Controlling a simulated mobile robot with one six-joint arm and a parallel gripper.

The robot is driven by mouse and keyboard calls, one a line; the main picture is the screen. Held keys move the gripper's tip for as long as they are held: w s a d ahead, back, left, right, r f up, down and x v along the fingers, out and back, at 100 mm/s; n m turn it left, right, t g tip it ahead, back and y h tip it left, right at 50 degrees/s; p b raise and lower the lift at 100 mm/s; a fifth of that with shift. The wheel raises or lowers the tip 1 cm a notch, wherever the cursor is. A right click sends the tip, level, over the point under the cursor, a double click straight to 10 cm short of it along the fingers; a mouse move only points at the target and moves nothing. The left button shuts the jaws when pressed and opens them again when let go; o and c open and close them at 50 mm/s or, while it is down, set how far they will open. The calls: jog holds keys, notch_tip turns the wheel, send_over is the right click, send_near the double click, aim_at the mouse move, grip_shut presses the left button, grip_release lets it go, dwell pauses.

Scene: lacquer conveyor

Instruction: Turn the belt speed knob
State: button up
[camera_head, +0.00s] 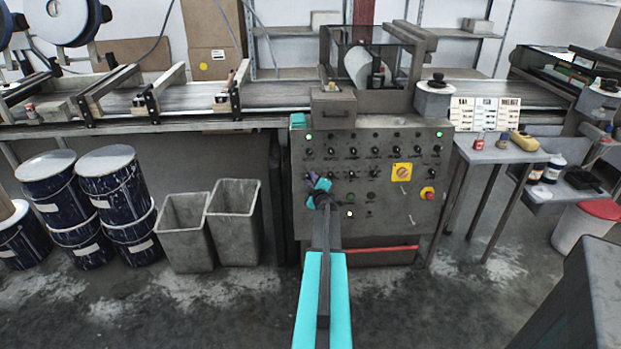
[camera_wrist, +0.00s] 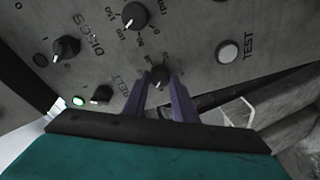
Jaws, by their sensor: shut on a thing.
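The control panel (camera_head: 372,165) is a grey box front with rows of black knobs below the conveyor. In the wrist view, the belt knob (camera_wrist: 158,80) is a small dark knob with a pale pointer line, beside a scale and the lettering BELT. The two purple fingers of my gripper (camera_wrist: 159,79) are shut on it, one on each side. In the head view, my gripper (camera_head: 320,190) is at the panel's lower left and hides this knob. The exact pointer reading is too small to tell.
A larger dial knob (camera_wrist: 135,15) and a DISCS knob (camera_wrist: 66,48) are close by, with a white TEST button (camera_wrist: 229,51). A red stop button (camera_head: 428,193) is at the panel's right. Grey bins (camera_head: 235,225) and blue drums (camera_head: 115,190) stand left.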

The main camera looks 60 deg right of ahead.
jog(key=n, duration=0.1)
jog(key=n+p, duration=0.1)
jog(key=n, duration=0.1)
jog(key=n+p, duration=0.1)
jog(key=shift+s+d+r+n+g, duration=0.15)
jog(key=shift+d+r+n+g, duration=0.15)
jog(key=shift+n+g, duration=0.1)
jog(key=o, duration=1)
jog(key=shift+f, duration=0.1)
jog(key=shift+o, duration=0.2)
jog(key=shift+a, duration=0.15)
jog(key=shift+y, duration=0.3)
jog(key=shift+a, duration=0.1)
jog(key=shift+v, duration=1.3)
jog(key=v, duration=1.1)
jog(key=shift+b, duration=0.3)
